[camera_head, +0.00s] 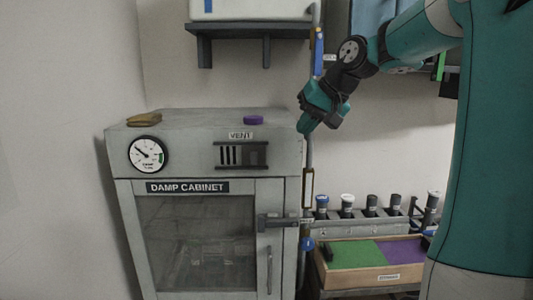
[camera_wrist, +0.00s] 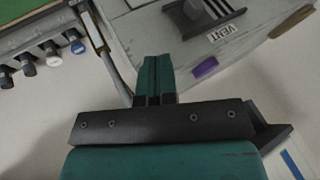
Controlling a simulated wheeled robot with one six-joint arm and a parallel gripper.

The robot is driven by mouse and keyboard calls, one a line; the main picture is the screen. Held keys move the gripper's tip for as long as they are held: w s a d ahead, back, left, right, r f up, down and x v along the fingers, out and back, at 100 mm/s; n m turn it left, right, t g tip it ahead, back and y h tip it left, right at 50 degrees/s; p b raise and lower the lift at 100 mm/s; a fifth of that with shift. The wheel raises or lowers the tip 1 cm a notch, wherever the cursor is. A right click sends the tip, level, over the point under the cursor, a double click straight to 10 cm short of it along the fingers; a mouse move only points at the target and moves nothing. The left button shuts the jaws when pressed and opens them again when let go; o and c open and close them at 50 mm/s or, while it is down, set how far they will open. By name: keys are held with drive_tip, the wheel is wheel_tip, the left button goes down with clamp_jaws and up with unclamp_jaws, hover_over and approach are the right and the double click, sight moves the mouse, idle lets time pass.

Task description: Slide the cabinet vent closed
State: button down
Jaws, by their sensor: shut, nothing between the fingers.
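The damp cabinet (camera_head: 290,190) is a grey box with a glass door, at the left in the head view. Its vent (camera_head: 241,155) is a dark slotted slide on the upper front, under a VENT label, with pale gaps showing between the slats at its left part. In the wrist view part of the vent (camera_wrist: 203,14) shows at the top, upside down. My gripper (camera_head: 304,127) is at the cabinet's upper right corner, right of the vent and apart from it. In the wrist view my gripper (camera_wrist: 155,62) is shut with its fingers together and nothing between them.
A purple block (camera_head: 253,120) and a tan block (camera_head: 144,119) lie on the cabinet top. A round gauge (camera_head: 147,154) is left of the vent. A vertical pipe (camera_head: 309,170) runs beside the cabinet. A wooden tray (camera_head: 375,279) and several capped bottles stand at right.

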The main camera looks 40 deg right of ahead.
sight(254, 157)
drive_tip(key=w+a+f+p, duration=0.4)
drive_tip(key=w+a+f, duration=0.1)
drive_tip(key=w+f, duration=0.3)
drive_tip(key=shift+a, duration=0.1)
idle(0.4)
